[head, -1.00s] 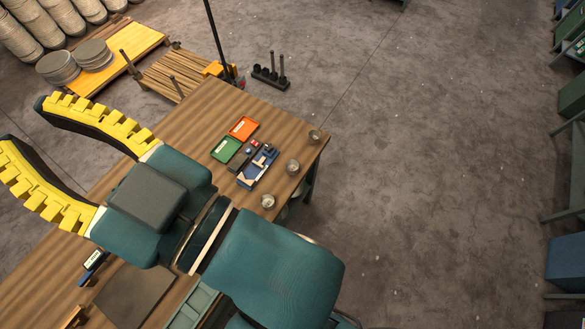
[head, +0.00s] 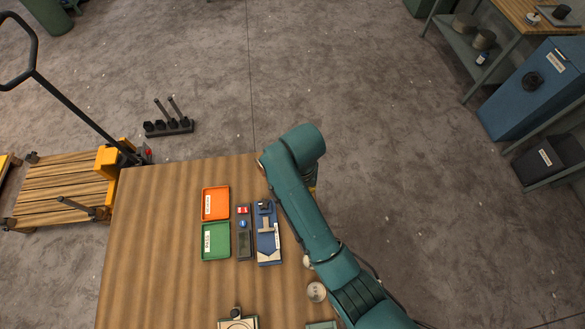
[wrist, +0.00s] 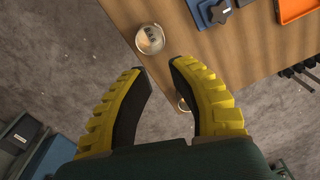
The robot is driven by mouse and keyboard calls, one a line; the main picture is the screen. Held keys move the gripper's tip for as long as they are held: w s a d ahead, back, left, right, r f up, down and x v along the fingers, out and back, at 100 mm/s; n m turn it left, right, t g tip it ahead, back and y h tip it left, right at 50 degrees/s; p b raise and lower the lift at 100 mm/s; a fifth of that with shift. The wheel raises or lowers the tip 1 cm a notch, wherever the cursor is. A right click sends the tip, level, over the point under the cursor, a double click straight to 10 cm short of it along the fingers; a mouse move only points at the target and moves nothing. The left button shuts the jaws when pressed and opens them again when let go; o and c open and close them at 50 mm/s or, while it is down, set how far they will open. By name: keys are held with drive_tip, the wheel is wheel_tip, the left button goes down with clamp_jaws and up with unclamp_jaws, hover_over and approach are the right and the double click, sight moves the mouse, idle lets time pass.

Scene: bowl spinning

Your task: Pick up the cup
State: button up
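Several small clear or metallic cups stand by the table's right edge. In the head view one cup (head: 316,291) is plain beside my arm. A second cup (head: 308,261) is mostly covered by my arm, and only a sliver of a third (head: 260,163) shows at the far corner. In the wrist view one cup (wrist: 150,38) lies just past the tips of my open, empty gripper (wrist: 157,68). Another cup (wrist: 182,104) shows partly behind the right finger. In the head view my arm hides nearly all of the gripper.
On the wooden table (head: 160,230) are an orange tray (head: 215,203), a green tray (head: 215,240), a narrow dark tray (head: 244,245) and a blue tray (head: 268,255) with parts. A pallet jack (head: 112,165) stands left. Floor beyond the table's right edge is clear.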

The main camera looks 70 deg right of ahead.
drive_tip(key=s+d+f+m, duration=0.1)
drive_tip(key=s+d+f, duration=0.1)
drive_tip(key=s+d, duration=0.15)
drive_tip(key=f, duration=0.5)
drive_tip(key=a+f+b, duration=0.1)
drive_tip(key=f, duration=0.4)
drive_tip(key=f+b, duration=0.1)
drive_tip(key=f, duration=0.5)
drive_tip(key=shift+s+a, duration=0.15)
drive_tip(key=shift+a, duration=0.2)
clamp_jaws()
